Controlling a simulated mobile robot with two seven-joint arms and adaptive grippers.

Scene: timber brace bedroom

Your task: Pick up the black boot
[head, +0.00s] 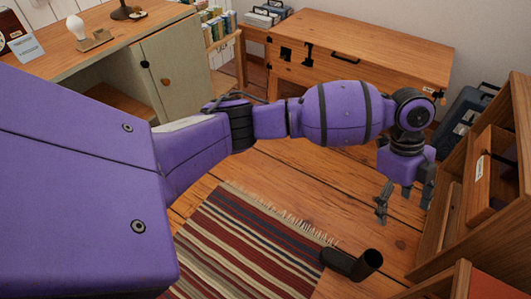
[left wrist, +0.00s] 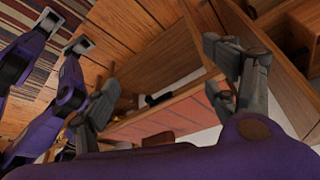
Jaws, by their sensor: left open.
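The black boot (head: 350,264) lies on its side on the wooden floor at the lower middle right of the head view. Its open shaft faces right, and its foot end is at the rug's edge. My left gripper (head: 405,204) points down, above and to the right of the boot in the picture. Its fingers are apart and empty, and it is not touching the boot. In the left wrist view the open fingers (left wrist: 160,78) frame wooden furniture and floor. A small dark shape there is too unclear to name. My right gripper does not show.
A striped fringed rug (head: 235,245) lies left of the boot. A wooden shelf unit (head: 480,190) stands close on the right of my left gripper. A wooden chest (head: 360,50) and a desk with a grey-green cabinet (head: 175,65) stand behind. Bare floor lies between.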

